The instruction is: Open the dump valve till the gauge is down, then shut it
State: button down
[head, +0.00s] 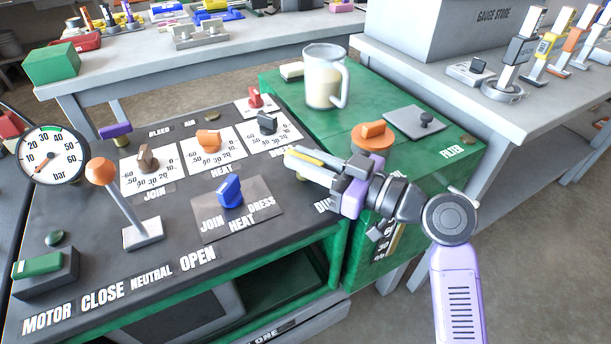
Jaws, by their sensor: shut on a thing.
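The pressure gauge (50,155) stands at the far left of the cart, its dial marked in bar. Its red needle points to the lower left, below the 10 mark. My gripper (303,160) is at the cart's right part, its fingers pointing left above the dark panel. It is shut on a slim yellow piece, which I take to be the dump valve handle (306,157). The fingers cover most of the valve, so its turn angle is hard to tell. A label starting "DU" lies just below, partly hidden by my gripper.
An orange-knobbed lever (101,172) rises from the left panel. A blue selector (230,191) and brown, orange, black and red knobs sit left of my gripper. Behind are a clear jug (325,77) and an orange filter knob (372,135) on the green top.

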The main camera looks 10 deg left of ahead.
jog(key=shift+f+n+g+y+b, duration=0.15)
jog(key=shift+n+g+y+b, duration=0.35)
jog(key=shift+g+b, duration=0.4)
jog(key=shift+n+b, duration=0.3)
jog(key=shift+b, duration=0.05)
jog(key=c, duration=1.4)
grip_release()
jog(key=shift+o, duration=0.2)
jog(key=shift+p+v, duration=0.5)
jog(key=shift+v, duration=3.3)
jog(key=shift+w+r, duration=0.1)
jog(key=shift+r, duration=0.15)
